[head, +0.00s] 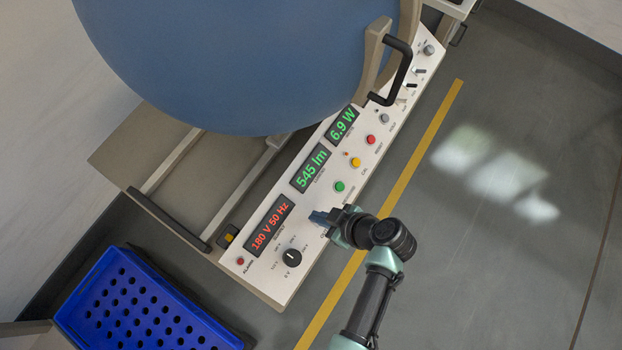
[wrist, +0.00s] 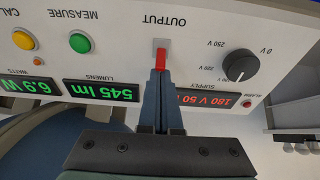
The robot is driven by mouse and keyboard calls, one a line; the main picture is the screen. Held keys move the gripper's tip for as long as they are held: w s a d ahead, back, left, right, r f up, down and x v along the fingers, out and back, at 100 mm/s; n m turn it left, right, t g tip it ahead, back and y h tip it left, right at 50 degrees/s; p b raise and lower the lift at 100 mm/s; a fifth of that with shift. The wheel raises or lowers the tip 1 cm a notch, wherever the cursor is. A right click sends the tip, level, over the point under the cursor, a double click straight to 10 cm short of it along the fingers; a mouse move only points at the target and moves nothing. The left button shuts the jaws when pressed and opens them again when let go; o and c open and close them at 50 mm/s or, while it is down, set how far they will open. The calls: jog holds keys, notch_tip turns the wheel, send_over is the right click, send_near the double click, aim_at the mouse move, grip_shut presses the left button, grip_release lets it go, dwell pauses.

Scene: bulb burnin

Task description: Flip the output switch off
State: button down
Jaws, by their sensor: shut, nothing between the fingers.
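The output switch (wrist: 160,56) has a red lever on a pale plate, under the word OUTPUT in the wrist view. My gripper (wrist: 160,86) is shut and empty, its fingertips right at the red lever; I cannot tell whether they touch it. In the head view my gripper (head: 318,217) reaches the control panel (head: 268,283) from the right and hides the switch. The supply display (head: 269,226) reads 180 V 50 Hz in red. The lumens display (head: 310,169) reads 545 lm and the watts display (head: 342,124) reads 6.9 W, both green.
A black supply knob (head: 291,258) sits near the switch. The green measure button (head: 340,187), yellow cal button (head: 356,162) and a red button (head: 370,140) line the panel. A large blue sphere (head: 240,60) stands behind. A blue crate (head: 140,310) is at lower left.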

jog(key=t+y+b, duration=0.1)
jog(key=b, duration=0.1)
jog(key=s+d+f+y+b, duration=0.1)
jog(key=b, duration=0.1)
jog(key=shift+d+f+t+y+b, duration=0.2)
jog(key=shift+t+y+b, duration=0.1)
jog(key=shift+t+b, duration=0.1)
jog(key=shift+r+p, duration=0.3)
jog(key=shift+r, duration=0.1)
jog(key=shift+s+d+r, duration=0.2)
jog(key=shift+s+d, duration=0.25)
jog(key=shift+d, duration=0.15)
jog(key=shift+d, duration=0.15)
